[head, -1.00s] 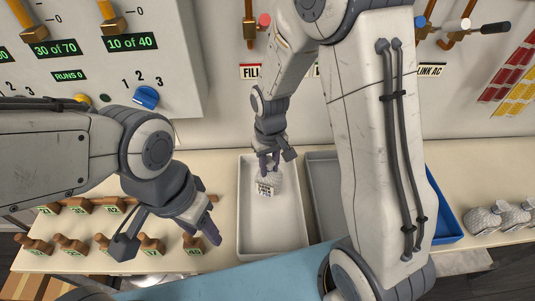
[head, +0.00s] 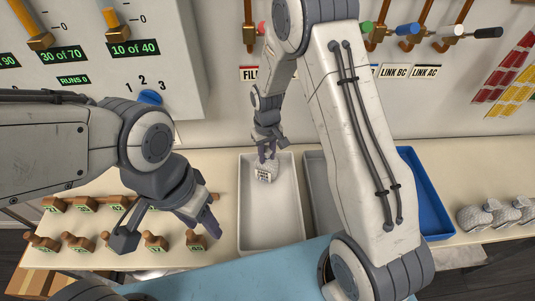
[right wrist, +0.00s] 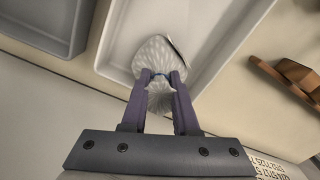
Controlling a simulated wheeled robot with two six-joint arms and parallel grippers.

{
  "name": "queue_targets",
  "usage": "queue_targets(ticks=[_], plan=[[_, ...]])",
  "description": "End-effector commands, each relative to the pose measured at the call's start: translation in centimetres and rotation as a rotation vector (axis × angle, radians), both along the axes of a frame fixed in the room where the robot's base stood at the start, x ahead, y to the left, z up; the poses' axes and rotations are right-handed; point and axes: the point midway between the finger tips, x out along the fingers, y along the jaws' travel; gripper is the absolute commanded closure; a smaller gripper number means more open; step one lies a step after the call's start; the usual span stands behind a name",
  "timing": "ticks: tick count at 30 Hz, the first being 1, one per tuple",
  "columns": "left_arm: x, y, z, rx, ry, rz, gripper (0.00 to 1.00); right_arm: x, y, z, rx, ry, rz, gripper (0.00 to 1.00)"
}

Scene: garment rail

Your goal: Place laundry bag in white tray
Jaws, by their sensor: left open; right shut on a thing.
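The laundry bag (head: 265,172) is a small pale mesh bag with a printed tag. It is at the upper part of the white tray (head: 270,235); I cannot tell whether it touches the tray floor. My right gripper (head: 267,155) is shut on the bag's neck. In the right wrist view the bag (right wrist: 157,58) sits between the purple fingertips of the right gripper (right wrist: 160,78), over the white tray (right wrist: 207,85). My left gripper (head: 200,225) is open and empty, over the wooden pieces left of the tray.
A grey tray (head: 318,185) and a blue tray (head: 425,190) stand right of the white tray, partly behind my right arm. Several similar mesh bags (head: 497,213) lie at the far right. Numbered wooden pieces (head: 85,204) stand at left. A control panel (head: 90,60) is on the wall.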

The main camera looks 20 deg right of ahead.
Motion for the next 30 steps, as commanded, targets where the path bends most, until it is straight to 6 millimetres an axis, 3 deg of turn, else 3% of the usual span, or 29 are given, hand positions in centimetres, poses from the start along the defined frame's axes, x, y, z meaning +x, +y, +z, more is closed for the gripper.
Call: queue_targets(ticks=[2,3,5,6,17,30], plan=[[0.0,0.0,-0.3,0.000,0.000,0.000,0.50,0.0,0.0,-0.3,0.000,0.000,0.000,1.00],[0.0,0.0,-0.3,0.000,0.000,0.000,0.50,0.0,0.0,-0.4,0.000,0.000,0.000,0.68],[0.0,0.0,-0.2,0.000,0.000,0.000,0.50,0.0,0.0,-0.3,0.000,0.000,0.000,0.45],[0.0,0.0,-0.2,0.000,0.000,0.000,0.50,0.0,0.0,-0.3,0.000,0.000,0.000,0.42],[0.0,0.0,0.1,0.000,0.000,0.000,0.50,0.0,0.0,0.3,0.000,-0.002,0.000,0.42],[0.0,0.0,-1.2,0.000,0.000,0.000,0.50,0.1,0.0,6.8,0.001,-0.003,0.000,0.42]])
